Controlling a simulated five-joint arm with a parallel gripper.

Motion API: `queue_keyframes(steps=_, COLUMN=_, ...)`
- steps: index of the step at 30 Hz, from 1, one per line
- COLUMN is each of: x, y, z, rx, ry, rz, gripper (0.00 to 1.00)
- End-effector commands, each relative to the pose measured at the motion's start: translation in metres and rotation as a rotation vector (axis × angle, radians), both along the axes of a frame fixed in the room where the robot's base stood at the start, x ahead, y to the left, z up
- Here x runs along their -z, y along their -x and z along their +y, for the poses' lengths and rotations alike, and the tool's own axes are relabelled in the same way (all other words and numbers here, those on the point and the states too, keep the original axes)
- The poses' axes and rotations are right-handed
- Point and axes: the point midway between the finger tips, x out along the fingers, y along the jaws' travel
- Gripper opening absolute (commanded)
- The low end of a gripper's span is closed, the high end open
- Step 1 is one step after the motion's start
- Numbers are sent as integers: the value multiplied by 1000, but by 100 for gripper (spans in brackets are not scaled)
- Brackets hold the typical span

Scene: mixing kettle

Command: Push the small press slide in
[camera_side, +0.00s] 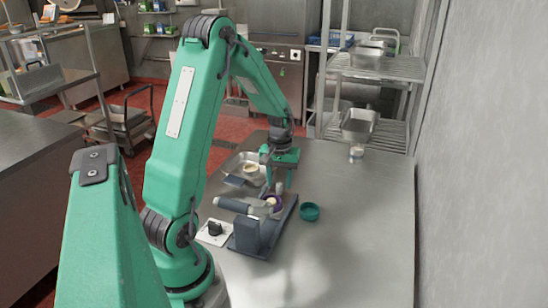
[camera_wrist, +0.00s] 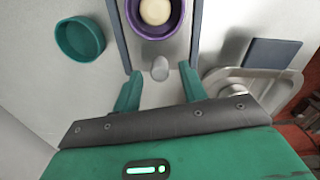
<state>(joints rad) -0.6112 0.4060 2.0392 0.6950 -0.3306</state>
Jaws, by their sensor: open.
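The small press is a dark blue-grey frame (camera_side: 247,235) with rails on the steel table. Its slide carries a purple ring or cup (camera_wrist: 155,30) holding a pale round piece (camera_wrist: 156,10); the cup also shows in the side view (camera_side: 274,204). A grey rounded knob (camera_wrist: 160,69) sits at the near end of the slide in the wrist view. My gripper (camera_wrist: 161,72) is open, pointing down, with one finger on each side of the knob. Gaps show on both sides, and nothing is held. In the side view, my gripper (camera_side: 279,186) is just behind the purple cup.
A teal bowl (camera_side: 310,212) stands right of the press. A metal tray (camera_side: 233,164) with a pale item lies behind the press, with a dark square plate (camera_wrist: 271,53) beside it. The table's right front is clear.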

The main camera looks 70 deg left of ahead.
Motion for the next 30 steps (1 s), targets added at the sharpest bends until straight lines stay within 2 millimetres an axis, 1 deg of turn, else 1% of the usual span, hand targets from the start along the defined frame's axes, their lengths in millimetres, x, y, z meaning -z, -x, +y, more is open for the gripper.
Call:
queue_keyframes(steps=1, x=6, y=0, z=0, rx=0, ry=1, rz=2, gripper=42)
queue_keyframes(steps=3, x=13, y=0, z=0, rx=0, ry=1, rz=2, gripper=42)
queue_keyframes(steps=7, x=21, y=0, z=0, rx=0, ry=1, rz=1, gripper=42)
queue_keyframes(steps=11, x=24, y=0, z=0, rx=0, ry=0, rz=0, gripper=42)
queue_keyframes(steps=18, x=24, y=0, z=0, rx=0, ry=-1, rz=-1, gripper=42)
queue_keyframes(steps=20, x=24, y=0, z=0, rx=0, ry=-1, rz=-1, gripper=33)
queue_keyframes(steps=21, x=24, y=0, z=0, rx=0, ry=-1, rz=-1, gripper=25)
queue_keyframes(steps=23, x=24, y=0, z=0, rx=0, ry=-1, rz=-1, gripper=13)
queue_keyframes(steps=24, x=24, y=0, z=0, rx=0, ry=-1, rz=-1, gripper=5)
queue_keyframes(steps=25, x=24, y=0, z=0, rx=0, ry=-1, rz=-1, gripper=0)
queue_keyframes(steps=30, x=24, y=0, z=0, rx=0, ry=-1, rz=-1, gripper=0)
